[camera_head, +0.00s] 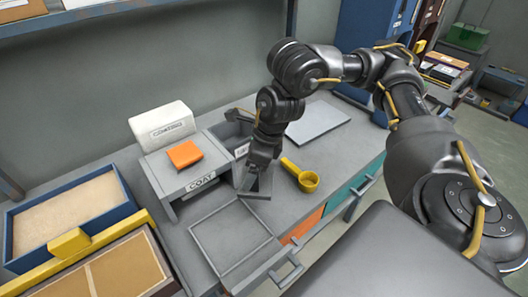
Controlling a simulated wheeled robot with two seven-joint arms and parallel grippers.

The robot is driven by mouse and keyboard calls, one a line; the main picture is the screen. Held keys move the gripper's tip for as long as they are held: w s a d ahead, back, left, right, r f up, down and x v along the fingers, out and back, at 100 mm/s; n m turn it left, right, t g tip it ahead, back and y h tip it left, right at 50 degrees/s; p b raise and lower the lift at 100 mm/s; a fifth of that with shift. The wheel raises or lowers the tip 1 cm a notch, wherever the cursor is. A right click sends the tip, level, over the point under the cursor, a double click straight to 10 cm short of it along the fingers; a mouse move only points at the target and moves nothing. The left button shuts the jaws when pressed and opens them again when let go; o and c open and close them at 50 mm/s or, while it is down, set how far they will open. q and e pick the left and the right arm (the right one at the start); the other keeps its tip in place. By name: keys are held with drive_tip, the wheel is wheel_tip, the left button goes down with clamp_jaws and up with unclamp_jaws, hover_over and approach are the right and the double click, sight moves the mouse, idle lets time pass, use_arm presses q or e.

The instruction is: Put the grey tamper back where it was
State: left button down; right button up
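A grey piece that looks like the tamper (257,188) is on or just above the grey counter, to the right of the box marked COAT (199,181). My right gripper (260,168) points down at it, with its fingers at the upper part of the piece. The dark fingers and the grey piece blend together, so I cannot tell whether they are shut on it or only around it. The gripper hides the top of the piece. My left gripper is out of view.
A yellow scoop (308,181) lies close on the right. A grey bin (229,131) and a flat grey plate (318,124) are behind. An orange block (184,154) lies on the COAT box. A white block (162,126) stands behind it. An open drawer or tray (232,238) is in front.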

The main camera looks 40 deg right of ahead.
drive_tip(key=shift+w+d+f, duration=0.2)
drive_tip(key=shift+w+d, duration=0.05)
drive_tip(key=w+d+f+b, duration=0.1)
drive_tip(key=w+d+f, duration=0.2)
drive_tip(key=f, duration=0.1)
drive_tip(key=w+d+f+b, duration=0.1)
drive_tip(key=w+d+f, duration=0.2)
drive_tip(key=f, duration=0.1)
drive_tip(key=w+d+f+b, duration=0.1)
drive_tip(key=w+d+f, duration=0.1)
drive_tip(key=d+f, duration=0.1)
drive_tip(key=shift+w+d+f+b, duration=0.35)
drive_tip(key=shift+w+d+f, duration=0.05)
drive_tip(key=shift+f, duration=0.4)
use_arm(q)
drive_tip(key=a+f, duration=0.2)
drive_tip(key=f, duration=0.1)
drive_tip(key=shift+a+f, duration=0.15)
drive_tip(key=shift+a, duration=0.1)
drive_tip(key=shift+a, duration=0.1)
